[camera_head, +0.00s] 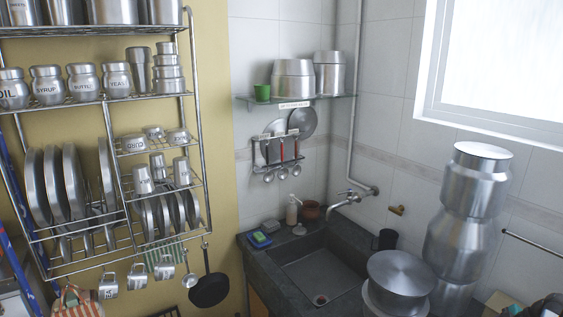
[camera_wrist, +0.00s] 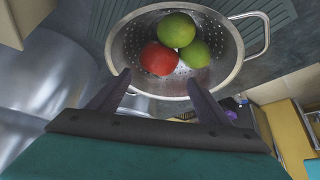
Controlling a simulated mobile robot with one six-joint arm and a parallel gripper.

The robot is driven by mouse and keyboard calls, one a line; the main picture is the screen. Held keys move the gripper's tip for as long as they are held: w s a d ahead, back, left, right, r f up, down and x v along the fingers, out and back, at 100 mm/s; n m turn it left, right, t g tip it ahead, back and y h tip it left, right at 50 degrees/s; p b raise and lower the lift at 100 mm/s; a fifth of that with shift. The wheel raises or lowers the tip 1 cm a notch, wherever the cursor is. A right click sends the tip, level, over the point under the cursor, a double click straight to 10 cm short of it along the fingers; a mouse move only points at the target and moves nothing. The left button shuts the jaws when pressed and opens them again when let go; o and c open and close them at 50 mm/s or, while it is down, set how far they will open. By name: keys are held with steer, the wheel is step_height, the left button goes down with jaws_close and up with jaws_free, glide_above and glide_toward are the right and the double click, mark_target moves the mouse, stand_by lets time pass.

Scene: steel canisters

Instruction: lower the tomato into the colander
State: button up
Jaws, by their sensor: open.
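The red tomato (camera_wrist: 159,59) lies in the steel colander (camera_wrist: 232,60), at the lower left of two green round fruits (camera_wrist: 177,30). It appears to rest against the colander's perforated inside and near the upper green fruit. My gripper (camera_wrist: 158,84) is open and empty, its two dark fingers apart and pointing at the colander's near rim, just short of the tomato in the picture. Whether the fingers touch the rim I cannot tell. The head view shows neither the colander, the tomato nor my gripper.
The colander's loop handle (camera_wrist: 262,35) sticks out at right. Shiny steel vessels (camera_wrist: 45,75) fill the left of the wrist view. In the head view, a sink (camera_head: 318,265) is set in a dark counter, with stacked canisters (camera_head: 465,215) at right and a wall rack (camera_head: 110,150) at left.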

steer(key=b+v, duration=0.4)
steer(key=v, duration=0.9)
steer(key=shift+s+d+r, duration=0.15)
steer(key=shift+d+r, duration=0.05)
steer(key=shift+s, duration=0.1)
stand_by(0.3)
